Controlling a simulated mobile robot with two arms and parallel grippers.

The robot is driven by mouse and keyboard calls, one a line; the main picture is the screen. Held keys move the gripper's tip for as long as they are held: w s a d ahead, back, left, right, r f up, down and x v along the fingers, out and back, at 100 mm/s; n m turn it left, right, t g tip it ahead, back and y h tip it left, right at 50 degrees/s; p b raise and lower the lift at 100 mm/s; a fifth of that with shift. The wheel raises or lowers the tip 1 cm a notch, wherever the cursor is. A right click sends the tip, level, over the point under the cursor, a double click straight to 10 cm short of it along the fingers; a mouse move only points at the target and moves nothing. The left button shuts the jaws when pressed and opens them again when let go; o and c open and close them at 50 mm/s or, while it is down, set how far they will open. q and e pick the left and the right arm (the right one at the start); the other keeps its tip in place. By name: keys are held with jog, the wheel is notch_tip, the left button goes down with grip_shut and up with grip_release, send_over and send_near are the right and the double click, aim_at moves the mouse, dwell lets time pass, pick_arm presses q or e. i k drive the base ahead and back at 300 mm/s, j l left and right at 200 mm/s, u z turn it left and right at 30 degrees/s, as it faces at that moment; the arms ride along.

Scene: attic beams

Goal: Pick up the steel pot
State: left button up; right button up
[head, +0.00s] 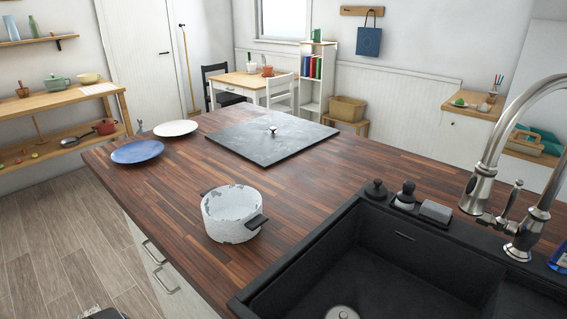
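A round pot (232,213) stands upright on the wooden countertop (290,185), left of the sink. It has a whitish, patchy surface with grey worn spots and two dark handles, one at the left rim and one at the right. It looks white rather than plain steel. Its top is open, and I see nothing inside it.
A black sink (385,262) with a tall chrome faucet (497,165) lies to the right. A dark square slab (262,143) with a small silver object is behind the pot. A blue plate (137,151) and white plate (176,128) sit at left. Counter around the pot is clear.

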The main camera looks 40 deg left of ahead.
aim_at(232, 214)
jog(key=k+j+u, duration=0.1)
jog(key=j, duration=0.4)
jog(key=k+j+u, duration=0.1)
jog(key=j, duration=0.45)
jog(key=k+j, duration=0.15)
jog(key=j, duration=0.4)
jog(key=u, duration=0.05)
